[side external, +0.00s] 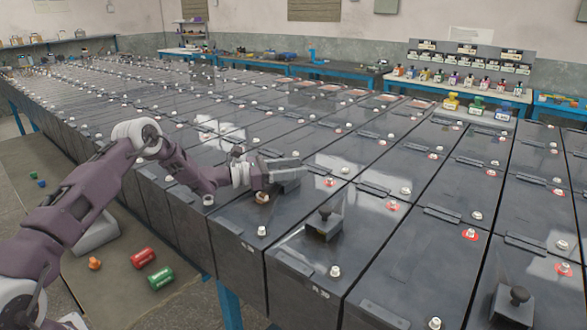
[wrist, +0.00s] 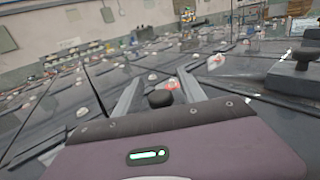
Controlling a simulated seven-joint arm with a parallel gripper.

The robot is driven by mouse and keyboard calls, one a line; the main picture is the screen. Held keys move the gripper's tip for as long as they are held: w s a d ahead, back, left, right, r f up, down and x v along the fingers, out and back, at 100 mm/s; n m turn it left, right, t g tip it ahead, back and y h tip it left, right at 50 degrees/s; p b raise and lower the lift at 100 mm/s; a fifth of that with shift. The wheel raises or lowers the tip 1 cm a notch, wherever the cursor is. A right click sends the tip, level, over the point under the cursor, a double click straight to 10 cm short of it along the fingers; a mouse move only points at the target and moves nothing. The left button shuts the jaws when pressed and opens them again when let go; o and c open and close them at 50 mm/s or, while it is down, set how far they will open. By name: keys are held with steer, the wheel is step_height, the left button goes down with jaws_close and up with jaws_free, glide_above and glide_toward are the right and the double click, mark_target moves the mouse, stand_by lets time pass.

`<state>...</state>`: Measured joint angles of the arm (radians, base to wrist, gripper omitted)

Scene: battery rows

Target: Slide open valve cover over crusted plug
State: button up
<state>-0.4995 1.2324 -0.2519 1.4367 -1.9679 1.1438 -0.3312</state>
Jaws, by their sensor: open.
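My gripper (side external: 285,168) is over a battery near the front row in the side view, its two fingers open. In the wrist view, the fingers of my gripper (wrist: 159,80) stand on either side of a black round knob (wrist: 160,98). I cannot tell whether they touch it. The dark valve cover (side external: 288,185) under the fingers is mostly hidden by them. A tan-brown, crusted-looking plug (side external: 262,197) sits on the battery top just left of and below the fingers, uncovered in the side view.
Another knobbed cover (side external: 325,224) stands on the neighbouring battery to the right, and a further one (side external: 512,302) at bottom right. White-capped terminals (side external: 335,271) dot the tops. A red cylinder (side external: 143,258) and a green cylinder (side external: 160,278) lie on a lower surface at left.

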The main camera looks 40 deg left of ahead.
steer(key=v, duration=0.7)
steer(key=shift+d+r, duration=0.1)
steer(key=shift+r, duration=0.15)
steer(key=s+d+r+m+g+h, duration=0.1)
steer(key=s+d+r+m+g, duration=0.2)
steer(key=d+r+m, duration=0.25)
steer(key=s+d+r+m+g+h, duration=0.2)
steer(key=s+d+r+m+g, duration=0.15)
steer(key=d, duration=0.35)
steer(key=s+d+r+m+g+y, duration=0.3)
steer(key=s+d+r+m+g, duration=0.2)
steer(key=s+d+m, duration=0.55)
steer(key=s+r+m+y, duration=0.1)
steer(key=s+m+y, duration=0.3)
steer(key=s, duration=1.2)
steer(key=s+a+f+m+t+y, duration=0.2)
steer(key=s+a+m+y, duration=0.3)
steer(key=s+a, duration=0.3)
steer(key=s+y, duration=0.1)
steer(key=s, duration=0.3)
steer(key=shift+a+y, duration=0.3)
steer(key=shift+a, duration=0.05)
